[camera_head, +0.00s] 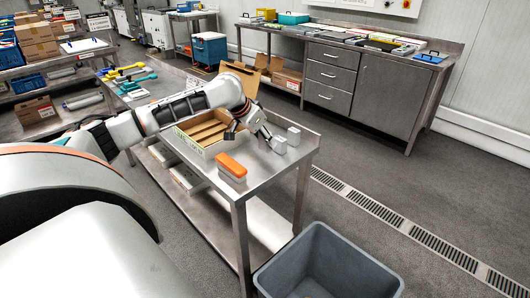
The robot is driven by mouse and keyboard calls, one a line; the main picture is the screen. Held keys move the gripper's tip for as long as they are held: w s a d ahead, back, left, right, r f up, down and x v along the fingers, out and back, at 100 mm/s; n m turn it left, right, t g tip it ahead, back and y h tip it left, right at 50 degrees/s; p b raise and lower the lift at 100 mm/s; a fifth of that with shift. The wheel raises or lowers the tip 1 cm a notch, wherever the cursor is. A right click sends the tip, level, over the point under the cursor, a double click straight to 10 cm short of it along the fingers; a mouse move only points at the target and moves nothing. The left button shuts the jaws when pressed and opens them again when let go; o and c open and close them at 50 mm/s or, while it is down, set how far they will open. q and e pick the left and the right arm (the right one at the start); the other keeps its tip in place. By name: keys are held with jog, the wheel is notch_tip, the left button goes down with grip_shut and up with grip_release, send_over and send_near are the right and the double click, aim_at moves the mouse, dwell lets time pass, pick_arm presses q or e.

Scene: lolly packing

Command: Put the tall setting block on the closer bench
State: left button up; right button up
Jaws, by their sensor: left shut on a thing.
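My left gripper (268,140) reaches over the right end of the closer steel bench (262,186). It is shut on a pale grey block (279,146), which is partly hidden by the fingers. I cannot tell whether this block touches the bench top. A second pale block (293,136) stands upright just to its right and a little farther back. From this view I cannot be sure which of the two is the tall setting block. My right gripper is not in view.
An orange-and-white block (231,168) lies near the bench's front edge. A shallow box with dividers (187,139) and an open carton (257,77) are left of and behind the gripper. A grey bin (330,262) stands below. A longer bench (436,58) lines the wall.

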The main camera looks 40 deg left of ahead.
aim_at(262, 146)
pick_arm(q)
jog(key=shift+f, duration=0.5)
notch_tip(262, 146, down, 3)
jog(key=shift+r+b, duration=0.15)
jog(key=shift+b, duration=0.25)
jog(key=shift+f, duration=0.35)
jog(key=shift+w+p, duration=0.1)
jog(key=shift+p, duration=0.6)
jog(key=o, duration=1.3)
jog(key=shift+c, duration=0.2)
